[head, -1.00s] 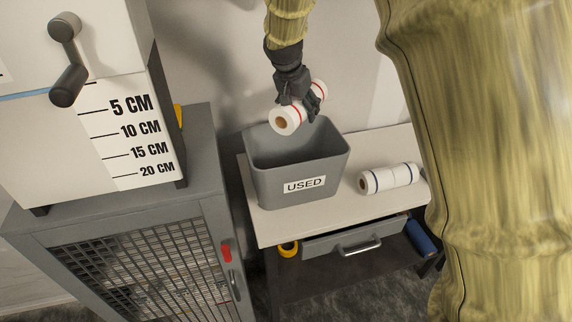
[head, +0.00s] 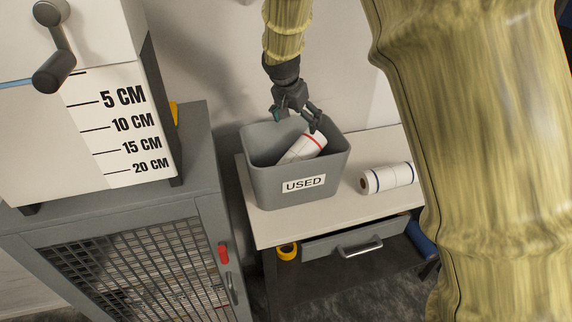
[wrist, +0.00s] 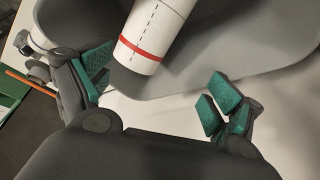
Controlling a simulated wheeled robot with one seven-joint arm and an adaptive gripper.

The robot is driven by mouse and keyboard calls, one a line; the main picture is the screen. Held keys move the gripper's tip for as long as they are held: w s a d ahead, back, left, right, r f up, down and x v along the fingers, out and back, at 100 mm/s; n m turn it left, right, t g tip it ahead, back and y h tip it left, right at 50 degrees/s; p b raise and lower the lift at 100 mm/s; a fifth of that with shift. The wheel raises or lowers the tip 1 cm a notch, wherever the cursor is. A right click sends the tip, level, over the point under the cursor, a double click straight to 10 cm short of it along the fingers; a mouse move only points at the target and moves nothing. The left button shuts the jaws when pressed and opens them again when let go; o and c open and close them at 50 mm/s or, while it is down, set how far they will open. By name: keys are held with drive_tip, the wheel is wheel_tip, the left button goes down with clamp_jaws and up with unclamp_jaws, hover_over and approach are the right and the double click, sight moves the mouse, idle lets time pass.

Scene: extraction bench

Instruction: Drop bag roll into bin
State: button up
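The white bag roll with a red stripe (head: 304,147) is inside the grey bin marked USED (head: 262,180), tilted, with its upper end towards the rim. Its lower part is hidden by the bin's front wall. My gripper (head: 296,119) is above the bin's back part, open and empty. In the wrist view the teal-padded fingers of my gripper (wrist: 160,88) are spread wide apart, and the roll (wrist: 152,38) is beyond them, not held. The bin's grey wall (wrist: 240,75) shows there too.
A second white roll with dark blue stripes (head: 387,178) lies on the white bench top (head: 275,229), right of the bin. A drawer (head: 345,243) and yellow tape (head: 287,251) are below. A grey mesh-door cabinet (head: 100,228) stands at the left.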

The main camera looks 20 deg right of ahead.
drive_tip(key=shift+w+f, duration=0.1)
drive_tip(key=shift+f, duration=0.05)
drive_tip(key=v, duration=1.2)
drive_tip(key=shift+d, duration=0.1)
